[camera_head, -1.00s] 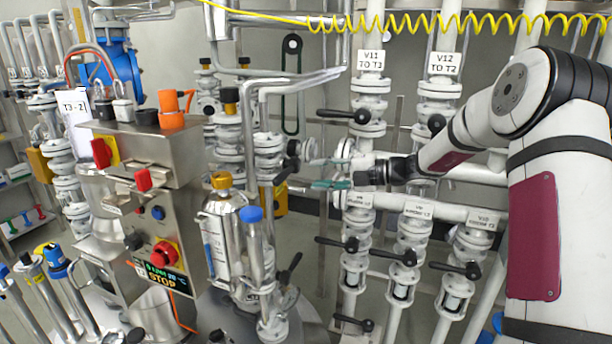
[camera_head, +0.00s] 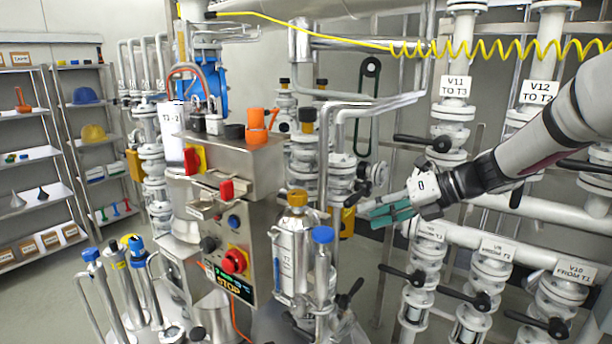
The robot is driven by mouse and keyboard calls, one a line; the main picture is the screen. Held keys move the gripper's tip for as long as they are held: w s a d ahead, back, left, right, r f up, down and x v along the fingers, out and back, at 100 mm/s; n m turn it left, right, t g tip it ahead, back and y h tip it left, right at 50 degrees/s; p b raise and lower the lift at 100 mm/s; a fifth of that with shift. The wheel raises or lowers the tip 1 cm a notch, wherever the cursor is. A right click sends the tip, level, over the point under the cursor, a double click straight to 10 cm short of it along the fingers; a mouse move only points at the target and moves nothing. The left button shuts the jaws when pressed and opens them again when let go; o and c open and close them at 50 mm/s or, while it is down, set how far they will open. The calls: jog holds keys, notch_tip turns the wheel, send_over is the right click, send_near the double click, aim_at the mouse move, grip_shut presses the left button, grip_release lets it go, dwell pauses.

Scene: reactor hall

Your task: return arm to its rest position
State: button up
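My arm (camera_head: 545,140), white and black, reaches in from the right edge of the head view. My gripper (camera_head: 378,214) has teal fingers and points left, in front of the pipework. The two fingers overlap in this view, so the gap between them cannot be judged. No object shows between them. The gripper is to the right of the silver T2 canister and below the V11 sign (camera_head: 455,86). Whether it touches any pipe cannot be told.
A steel control box (camera_head: 235,160) with red knobs stands left of centre. A silver canister (camera_head: 290,250) stands beside it. White valve pipes with black handles (camera_head: 405,275) lie below and behind my gripper. A yellow coiled hose (camera_head: 480,50) crosses above. Shelves (camera_head: 35,155) stand far left.

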jog(key=s+a+r+n+g+h, duration=0.1)
jog(key=s+n+h, duration=0.2)
jog(key=s+n, duration=0.65)
jog(key=s+a+r+n+g+h, duration=0.1)
jog(key=s+a+n+h, duration=0.15)
jog(key=s+n, duration=0.65)
jog(key=s+d+n+t+h, duration=0.2)
jog(key=s+d+n+h, duration=0.3)
jog(key=s+n, duration=0.8)
jog(key=shift+s+d+f+n, duration=0.15)
jog(key=shift+s+d+n, duration=0.25)
jog(key=shift+d+n, duration=0.45)
jog(key=shift+w+d+f, duration=0.1)
